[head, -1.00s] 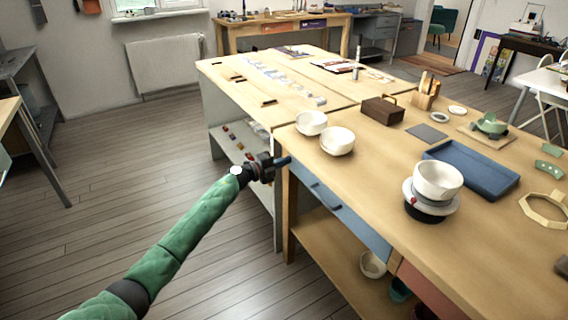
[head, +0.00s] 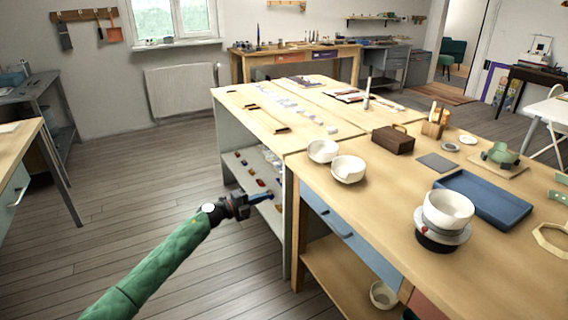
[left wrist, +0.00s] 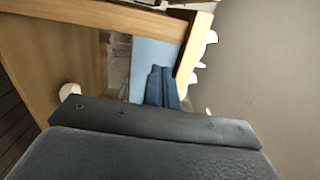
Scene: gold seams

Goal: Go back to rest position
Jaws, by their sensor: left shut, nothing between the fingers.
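My left gripper (head: 262,196) is in the head view, left of the wooden worktable's front edge and lower than its top. It is shut and empty, with its blue fingers together. In the left wrist view the same blue fingers (left wrist: 161,88) show side by side, in front of the table's blue drawer. My green left arm reaches in from the lower left. My right gripper is not in either view.
The wooden worktable (head: 410,205) fills the right side, with white bowls (head: 348,169), a blue tray (head: 484,198) and a wooden box (head: 393,140) on it. A shelf with small coloured pieces (head: 262,170) is beyond the gripper. The wooden floor (head: 110,215) at left is clear.

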